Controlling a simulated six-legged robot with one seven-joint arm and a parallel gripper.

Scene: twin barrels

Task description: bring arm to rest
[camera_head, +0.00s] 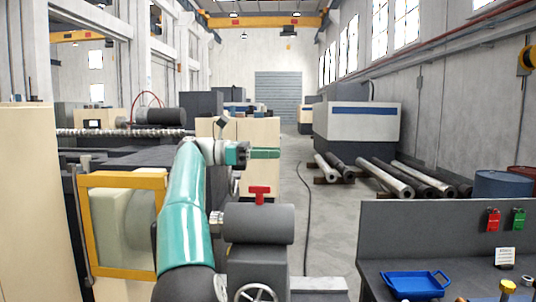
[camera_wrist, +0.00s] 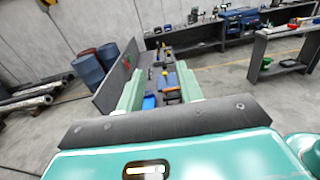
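My teal arm (camera_head: 185,210) rises from the bottom of the head view and bends right near its top. My gripper (camera_head: 276,153) points right there, in mid-air in front of a cream cabinet. In the wrist view my gripper (camera_wrist: 160,84) shows two pale green fingers standing apart, with nothing held between them. The workbench with a blue tray (camera_wrist: 149,102) shows in the gap, beyond the fingers.
A grey lathe part with a red handle (camera_head: 259,193) stands close below my gripper. A dark workbench (camera_head: 400,236) with a blue tray (camera_head: 416,284) is at right. The middle aisle floor is clear except for a cable.

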